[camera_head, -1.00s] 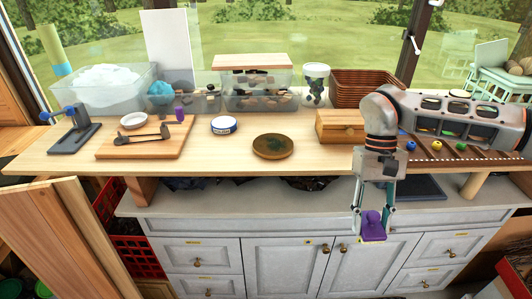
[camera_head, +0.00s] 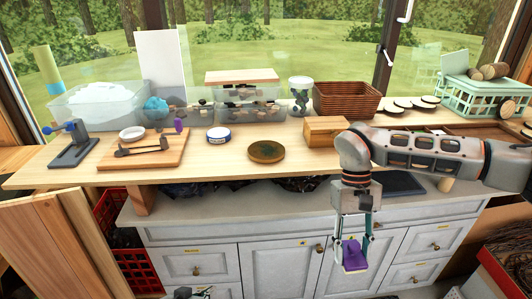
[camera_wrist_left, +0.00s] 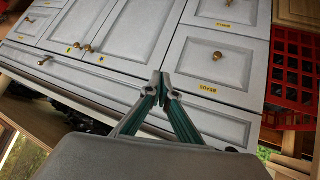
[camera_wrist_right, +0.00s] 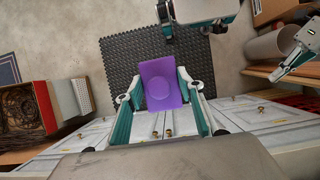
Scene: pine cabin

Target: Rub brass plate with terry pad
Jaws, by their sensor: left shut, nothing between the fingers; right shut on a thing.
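The brass plate (camera_head: 266,151), a round dish with a dull brown-green face, lies flat on the wooden worktop near its front edge. My right gripper (camera_head: 353,254) is shut on the purple terry pad (camera_head: 351,257), low in front of the white cabinets, below and right of the plate. The pad with its round knob also shows between the fingers in the right wrist view (camera_wrist_right: 161,84). My left gripper (camera_wrist_left: 164,82) is shut and empty, facing the cabinet drawers; only a bit of it shows at the bottom edge of the head view (camera_head: 190,293).
A blue-white tin (camera_head: 218,135) stands left of the plate, and a wooden box (camera_head: 325,130) stands right of it. A cutting board (camera_head: 143,154) with tools lies further left. Clear bins and a wicker basket (camera_head: 346,99) line the back. The worktop around the plate is clear.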

